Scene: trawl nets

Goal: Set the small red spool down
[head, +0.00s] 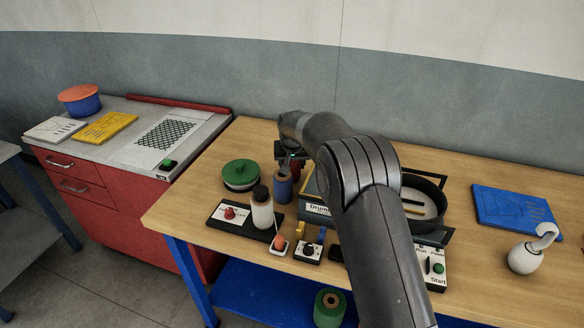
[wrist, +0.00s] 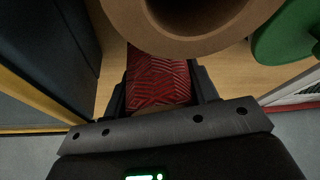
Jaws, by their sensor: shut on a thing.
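My gripper (wrist: 160,92) is shut on the small red spool (wrist: 158,78), whose striped red winding shows between the two fingers in the wrist view. In the head view my gripper (head: 291,155) is over the wooden table, beyond the blue spool, and my arm hides part of it. The red spool barely shows there. A brown ring-shaped spool end (wrist: 195,18) is close ahead of the fingers in the wrist view. I cannot tell whether the red spool touches the table.
The blue spool (head: 282,188) stands near a green-lidded round container (head: 240,174). A white bottle (head: 262,212) stands on a dark panel in front. A black round pan (head: 426,194) is right of my arm. The wooden table (head: 468,252) has bare room at right.

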